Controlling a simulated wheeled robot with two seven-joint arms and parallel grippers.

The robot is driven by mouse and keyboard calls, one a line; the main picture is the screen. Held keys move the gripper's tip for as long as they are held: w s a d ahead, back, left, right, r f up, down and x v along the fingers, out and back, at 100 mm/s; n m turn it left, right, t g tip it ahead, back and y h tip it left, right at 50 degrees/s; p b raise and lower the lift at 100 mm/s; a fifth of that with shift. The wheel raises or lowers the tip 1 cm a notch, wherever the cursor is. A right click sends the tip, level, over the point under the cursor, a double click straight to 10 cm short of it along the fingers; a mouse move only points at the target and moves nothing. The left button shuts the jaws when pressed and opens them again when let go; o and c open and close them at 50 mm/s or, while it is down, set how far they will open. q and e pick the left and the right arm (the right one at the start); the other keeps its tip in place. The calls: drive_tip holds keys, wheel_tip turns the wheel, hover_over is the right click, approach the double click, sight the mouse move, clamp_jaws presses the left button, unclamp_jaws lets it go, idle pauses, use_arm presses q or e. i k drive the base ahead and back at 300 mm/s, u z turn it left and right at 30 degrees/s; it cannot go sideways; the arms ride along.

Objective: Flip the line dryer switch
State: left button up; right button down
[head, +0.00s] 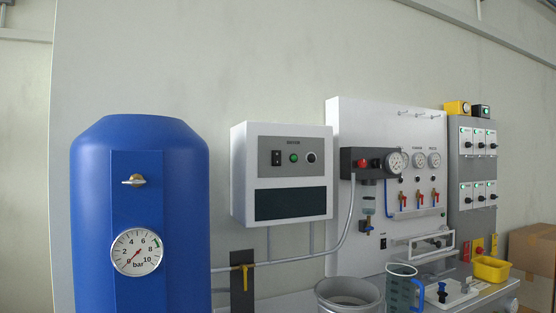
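A white wall box (237,190) hangs right of the blue tank, with a grey control panel (285,171) on its upper front. The panel carries a small black rocker switch (276,158), a green lamp or button (294,158) and a round dark knob (311,157). The label above them is too small to read surely, so I cannot tell for certain that this is the line dryer. The rocker's position is also too small to tell. A dark rectangular grille (290,203) fills the lower front. Neither of my grippers is in view.
A blue tank (90,215) with a pressure gauge (137,252) stands at left. A pipe with a yellow-handled valve (242,267) runs below the box. A white board (364,120) with gauges and valves is at right. A metal pot (349,296) and a jug (402,287) stand lower right.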

sight(277, 160)
drive_tip(key=k, duration=0.65)
drive_tip(key=z, duration=0.8)
drive_tip(key=i, duration=1.55)
drive_tip(key=u, duration=0.2)
